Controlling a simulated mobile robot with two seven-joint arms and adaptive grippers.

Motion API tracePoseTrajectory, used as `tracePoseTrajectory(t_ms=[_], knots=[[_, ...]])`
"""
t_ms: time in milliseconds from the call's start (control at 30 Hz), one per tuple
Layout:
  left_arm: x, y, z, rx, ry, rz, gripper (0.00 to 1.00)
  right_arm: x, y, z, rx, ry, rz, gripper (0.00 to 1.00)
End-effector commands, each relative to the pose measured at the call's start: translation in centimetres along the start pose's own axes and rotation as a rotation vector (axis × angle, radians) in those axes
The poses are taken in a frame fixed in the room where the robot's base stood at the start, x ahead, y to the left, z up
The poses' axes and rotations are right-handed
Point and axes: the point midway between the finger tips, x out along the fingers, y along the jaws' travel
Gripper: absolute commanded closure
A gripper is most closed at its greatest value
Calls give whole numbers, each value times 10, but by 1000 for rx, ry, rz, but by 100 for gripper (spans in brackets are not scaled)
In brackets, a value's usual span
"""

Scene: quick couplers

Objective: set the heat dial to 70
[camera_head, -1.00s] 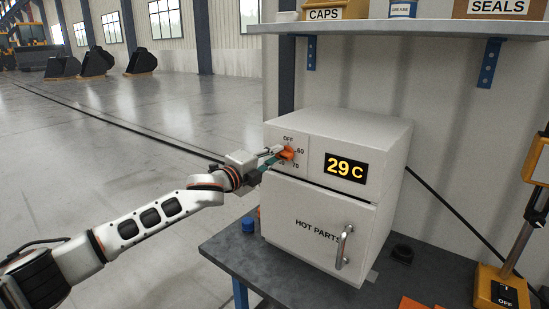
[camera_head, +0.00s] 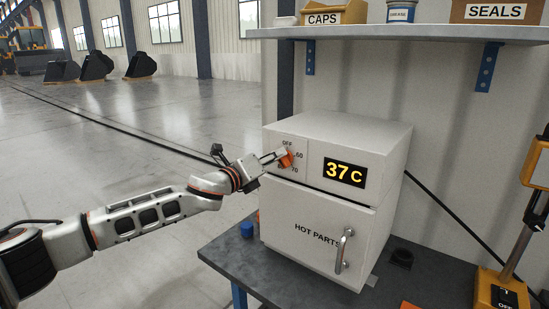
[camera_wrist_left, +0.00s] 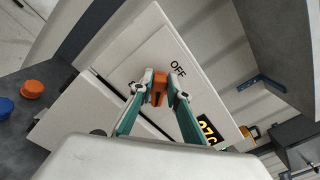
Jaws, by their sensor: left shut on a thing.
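The heat dial (camera_head: 287,160) is an orange knob on the upper left front of the white HOT PARTS oven (camera_head: 320,225). Marks OFF, 60 and 70 show around it; its exact pointing is hidden by my gripper. The lit display (camera_head: 344,173) reads 37 C. My left gripper (camera_head: 280,157) is shut on the dial. In the left wrist view the two teal fingers (camera_wrist_left: 160,90) hold the orange knob (camera_wrist_left: 157,84) from both sides, with OFF printed beside it. My right gripper is not in view.
The oven stands on a dark bench (camera_head: 225,255) with a blue cap (camera_head: 247,229) at its left; an orange cap (camera_wrist_left: 32,89) shows in the left wrist view. A shelf (camera_head: 420,32) hangs above the oven. A yellow stand (camera_head: 502,285) is at the right.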

Motion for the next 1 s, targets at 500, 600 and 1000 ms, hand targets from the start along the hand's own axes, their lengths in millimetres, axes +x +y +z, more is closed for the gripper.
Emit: tracePoseTrajectory(t_ms=[500, 600, 1000], knots=[[0, 0, -1, 48, 1, 1, 100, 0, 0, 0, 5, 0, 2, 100], [0, 0, -1, 48, 1, 1, 100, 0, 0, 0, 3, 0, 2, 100], [0, -1, 0, 47, 0, 0, 67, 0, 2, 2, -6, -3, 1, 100]])
